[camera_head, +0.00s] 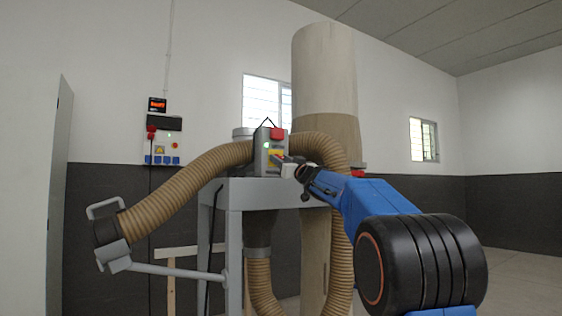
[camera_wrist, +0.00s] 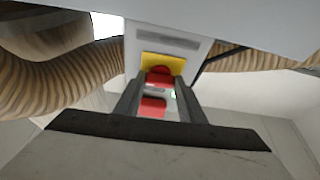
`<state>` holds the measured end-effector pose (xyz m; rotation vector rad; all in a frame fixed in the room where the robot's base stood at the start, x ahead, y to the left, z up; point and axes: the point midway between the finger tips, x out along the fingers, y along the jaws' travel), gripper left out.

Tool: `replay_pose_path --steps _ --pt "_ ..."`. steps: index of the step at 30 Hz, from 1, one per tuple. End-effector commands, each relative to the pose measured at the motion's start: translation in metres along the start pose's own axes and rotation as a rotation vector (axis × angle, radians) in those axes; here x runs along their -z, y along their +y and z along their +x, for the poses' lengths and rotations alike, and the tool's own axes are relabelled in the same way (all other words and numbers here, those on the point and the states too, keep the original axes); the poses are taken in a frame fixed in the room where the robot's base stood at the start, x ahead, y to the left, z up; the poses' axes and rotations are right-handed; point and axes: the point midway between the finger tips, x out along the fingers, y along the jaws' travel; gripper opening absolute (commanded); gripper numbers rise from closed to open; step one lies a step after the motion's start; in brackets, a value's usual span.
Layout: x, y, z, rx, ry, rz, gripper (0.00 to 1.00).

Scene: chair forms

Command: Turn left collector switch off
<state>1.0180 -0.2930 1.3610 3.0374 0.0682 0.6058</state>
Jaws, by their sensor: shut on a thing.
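The collector switch box (camera_head: 262,158) is a grey housing on top of the grey machine stand, with a red part (camera_head: 277,133) at its top, a small green light and a yellow plate. In the wrist view, a red knob (camera_wrist: 160,73) sits on the yellow plate (camera_wrist: 176,62), and another red part (camera_wrist: 153,106) shows closer by. My gripper (camera_wrist: 160,82) has its two dark fingers on either side of the red knob and is shut on it. In the head view my gripper (camera_head: 287,166) reaches the front of the box. The knob's exact angle is unclear.
Ribbed brown hoses (camera_head: 185,180) curve on both sides of the box. The grey stand (camera_head: 232,200) is below it, and a tall pale cylinder (camera_head: 325,75) rises behind. A wall panel (camera_head: 161,150) with sockets hangs at left. A red part (camera_head: 358,172) shows behind my arm.

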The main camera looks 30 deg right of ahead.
Motion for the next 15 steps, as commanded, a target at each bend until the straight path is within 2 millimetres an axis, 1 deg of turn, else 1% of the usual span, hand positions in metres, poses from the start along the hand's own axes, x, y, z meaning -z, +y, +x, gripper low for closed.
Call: replay_pose_path --steps 5,15 --pt "-0.0009 0.0026 -0.0002 0.037 -0.001 -0.094 0.14" --pt "-0.0001 0.0047 0.0002 0.155 -0.001 -0.379 0.14"
